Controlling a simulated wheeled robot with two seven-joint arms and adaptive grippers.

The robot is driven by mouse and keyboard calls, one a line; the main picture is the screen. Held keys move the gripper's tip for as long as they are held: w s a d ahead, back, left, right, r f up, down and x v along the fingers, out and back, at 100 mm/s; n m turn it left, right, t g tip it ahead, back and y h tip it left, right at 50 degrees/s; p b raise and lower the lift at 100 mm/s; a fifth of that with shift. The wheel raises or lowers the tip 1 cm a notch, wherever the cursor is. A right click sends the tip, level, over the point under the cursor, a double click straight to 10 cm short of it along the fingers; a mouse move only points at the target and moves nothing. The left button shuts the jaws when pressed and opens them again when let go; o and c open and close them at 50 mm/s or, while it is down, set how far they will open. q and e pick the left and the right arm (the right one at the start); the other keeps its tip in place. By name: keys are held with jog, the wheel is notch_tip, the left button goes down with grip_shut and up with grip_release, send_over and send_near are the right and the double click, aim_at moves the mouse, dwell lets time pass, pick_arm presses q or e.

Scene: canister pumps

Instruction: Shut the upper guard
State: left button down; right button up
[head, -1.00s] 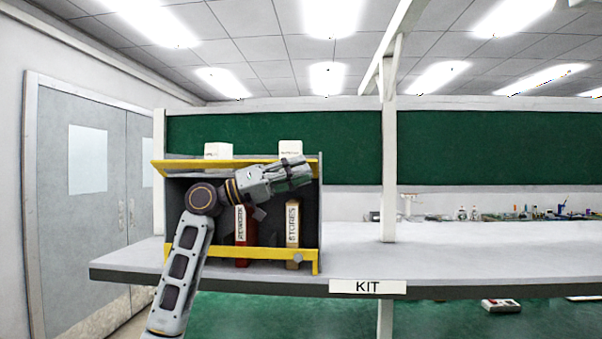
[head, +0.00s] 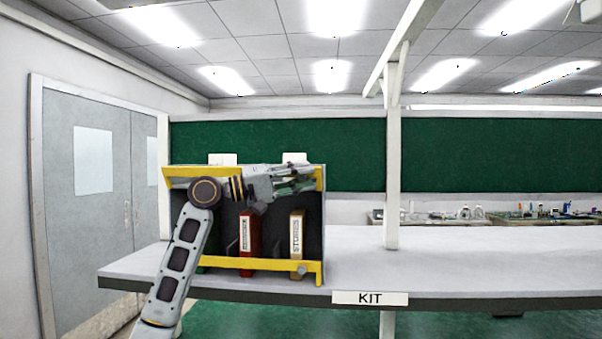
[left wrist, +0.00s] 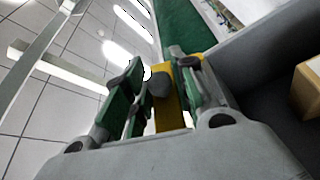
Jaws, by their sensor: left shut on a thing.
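The upper guard (head: 181,172) is a yellow bar across the top front of a dark open shelf box, tilted partly down from its top edge. My left gripper (head: 300,181) is at the guard's right part and is shut on it. In the left wrist view, the green-padded fingers (left wrist: 155,95) are on either side of the yellow guard (left wrist: 172,112) and its dark knob (left wrist: 159,84). The arm and gripper hide the guard's middle. My right gripper is not in view.
A yellow lower guard (head: 228,264) with a knob runs across the box's bottom front. Behind it stand a red binder (head: 249,252) and a tan "STORES" binder (head: 297,250). White boxes (head: 294,157) sit on top. The shelf (head: 450,268) to the right is clear.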

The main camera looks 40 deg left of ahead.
pick_arm(q)
jog(key=shift+w+a+r+n+y+p, duration=0.15)
jog(key=shift+r+n+y+p, duration=0.2)
jog(key=shift+n+p, duration=0.3)
jog(key=shift+w+r+n+p, duration=0.1)
jog(key=shift+n+p, duration=0.2)
jog(key=shift+n, duration=0.05)
jog(key=shift+w+a+r+n+g+y+p, duration=0.15)
jog(key=shift+n+g+y+p, duration=0.05)
jog(key=shift+n+p, duration=0.35)
jog(key=shift+w+a+r+n+g+y+p, duration=0.1)
jog(key=shift+w+r+n+g+y+p, duration=0.1)
jog(key=shift+n+p, duration=0.35)
jog(key=shift+w+p, duration=0.1)
jog(key=shift+p, duration=0.35)
jog(key=shift+w+a+n, duration=0.15)
jog(key=shift+n, duration=0.35)
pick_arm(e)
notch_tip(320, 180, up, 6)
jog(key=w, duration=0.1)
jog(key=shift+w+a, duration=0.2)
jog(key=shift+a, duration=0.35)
pick_arm(q)
jog(key=c, duration=1.3)
grip_release()
jog(key=shift+w+f, duration=0.1)
